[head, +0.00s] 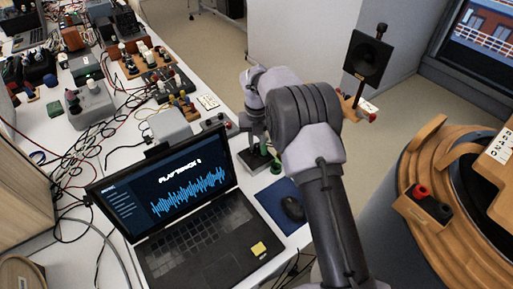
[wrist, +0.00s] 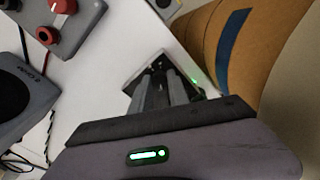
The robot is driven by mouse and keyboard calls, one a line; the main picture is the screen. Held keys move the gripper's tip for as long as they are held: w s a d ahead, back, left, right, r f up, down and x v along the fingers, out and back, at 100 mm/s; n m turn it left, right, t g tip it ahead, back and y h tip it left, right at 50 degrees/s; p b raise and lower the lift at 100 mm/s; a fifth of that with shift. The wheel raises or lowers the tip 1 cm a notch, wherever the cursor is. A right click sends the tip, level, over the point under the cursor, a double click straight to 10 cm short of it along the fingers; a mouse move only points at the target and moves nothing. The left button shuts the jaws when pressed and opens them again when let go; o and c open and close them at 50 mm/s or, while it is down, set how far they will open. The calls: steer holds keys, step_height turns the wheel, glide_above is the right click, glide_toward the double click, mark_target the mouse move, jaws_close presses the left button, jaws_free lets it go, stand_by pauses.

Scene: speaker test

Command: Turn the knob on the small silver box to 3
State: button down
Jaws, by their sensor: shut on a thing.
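My gripper (head: 259,146) points down beside the right side of the laptop. In the wrist view its two fingers (wrist: 165,78) are closed close together over the top of a small box (wrist: 150,63) with a dark and silvery face and a green light. The fingers grip something on that face, most likely the knob; the knob and its scale marks are hidden by the fingers. In the head view the small box (head: 258,163) shows partly under the gripper, with green parts at its right. The number the knob points to cannot be read.
The laptop (head: 190,240) and a mouse (head: 292,208) on a blue mat are close by. A grey box (wrist: 62,20) with red knobs sits at the wrist view's upper left. Cables and devices crowd the table's far left. A wooden curved stand (head: 420,170) is at right.

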mark_target(256, 145)
steer(key=shift+m+b, duration=0.5)
steer(key=shift+b, duration=0.05)
steer(key=c, duration=1.5)
jaws_free()
steer(key=shift+c, duration=0.2)
step_height(256, 145, up, 18)
steer(key=p, duration=0.7)
steer(key=shift+f, duration=0.25)
